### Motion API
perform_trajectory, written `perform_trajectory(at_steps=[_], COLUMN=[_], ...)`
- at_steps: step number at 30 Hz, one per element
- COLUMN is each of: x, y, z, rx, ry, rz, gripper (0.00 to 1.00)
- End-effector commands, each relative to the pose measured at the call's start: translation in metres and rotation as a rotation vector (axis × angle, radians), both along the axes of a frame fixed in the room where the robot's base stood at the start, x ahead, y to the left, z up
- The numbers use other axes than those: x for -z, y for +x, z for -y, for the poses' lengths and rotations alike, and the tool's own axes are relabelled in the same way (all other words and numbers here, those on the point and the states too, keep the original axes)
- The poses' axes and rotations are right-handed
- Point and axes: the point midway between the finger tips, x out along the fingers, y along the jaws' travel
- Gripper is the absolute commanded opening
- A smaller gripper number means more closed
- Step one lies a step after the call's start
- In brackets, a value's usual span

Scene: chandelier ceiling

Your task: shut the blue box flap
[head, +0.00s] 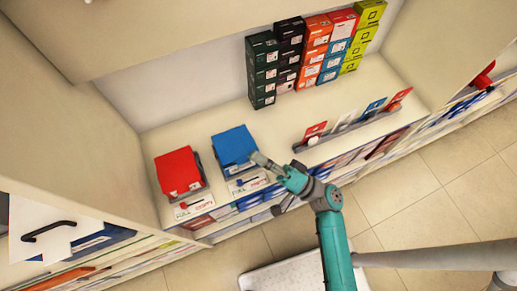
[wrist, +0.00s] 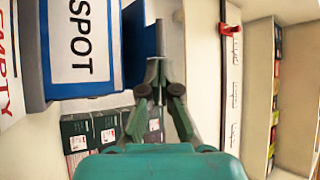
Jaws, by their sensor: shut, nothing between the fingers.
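The blue box (head: 233,146) stands on the shelf counter, left of the middle in the head view. Its broad blue face is turned up toward the camera; I cannot tell how far the flap stands open. In the wrist view a blue panel (wrist: 134,40) stands beside a blue-framed face with a white label (wrist: 82,40) reading "SPOT". My gripper (head: 256,157) is shut and empty at the right edge of the blue box. In the wrist view its closed fingertips (wrist: 158,65) are close to the blue panel; whether they touch it is unclear.
A red box (head: 179,171) stands left of the blue one. Stacked coloured boxes (head: 310,50) stand at the back wall. A rack of small cards (head: 345,126) lies to the right. White cards (head: 247,183) lie in front of the boxes. Counter behind the blue box is clear.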

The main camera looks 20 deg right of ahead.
Motion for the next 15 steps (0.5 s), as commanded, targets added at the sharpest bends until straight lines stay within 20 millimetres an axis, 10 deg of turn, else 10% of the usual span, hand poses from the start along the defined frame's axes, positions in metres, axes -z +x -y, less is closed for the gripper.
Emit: perform_trajectory(at_steps=[15], x=[0.0123], y=[-0.0017], z=[0.0002], rx=[0.000], ry=[-0.001], rz=[-0.001], gripper=[0.00])
